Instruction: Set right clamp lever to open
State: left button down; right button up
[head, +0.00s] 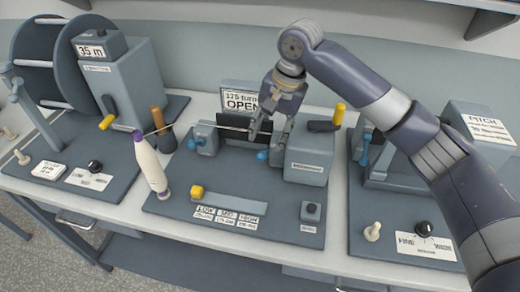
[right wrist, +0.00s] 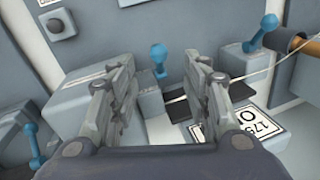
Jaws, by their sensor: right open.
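The right clamp lever (head: 263,155) is blue with a round knob, low on the middle station, partly behind my right gripper. In the right wrist view the lever (right wrist: 158,60) stands up between my two fingers, apart from both. My right gripper (head: 267,135) reaches down over the clamp, open and empty. Its spread fingers also show in the right wrist view (right wrist: 164,75). The left clamp lever (head: 192,144) is blue too, on a small block to the left. My left gripper is not seen.
A white cone with a purple tip (head: 150,165) stands on the left of the middle base. A grey block with a yellow-handled lever (head: 338,114) is right of my gripper. A slider with a yellow knob (head: 197,191) lies in front. Another blue lever (head: 365,150) is on the right station.

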aim_at(262, 153)
jog(key=f, duration=0.3)
jog(key=shift+s+a+p, duration=0.3)
jog(key=shift+a+p, duration=0.05)
jog(key=x, duration=0.3)
jog(key=shift+w+p, duration=0.1)
jog(key=shift+p, duration=0.2)
jog(key=shift+x, duration=1.15)
jog(key=shift+w+f, duration=0.15)
jog(key=shift+f, duration=0.15)
jog(key=shift+c, duration=0.6)
jog(key=c, duration=0.9)
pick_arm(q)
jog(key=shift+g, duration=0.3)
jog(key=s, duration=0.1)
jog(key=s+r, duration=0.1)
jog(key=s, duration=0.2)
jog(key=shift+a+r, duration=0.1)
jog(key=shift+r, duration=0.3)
pick_arm(e)
grip_shut()
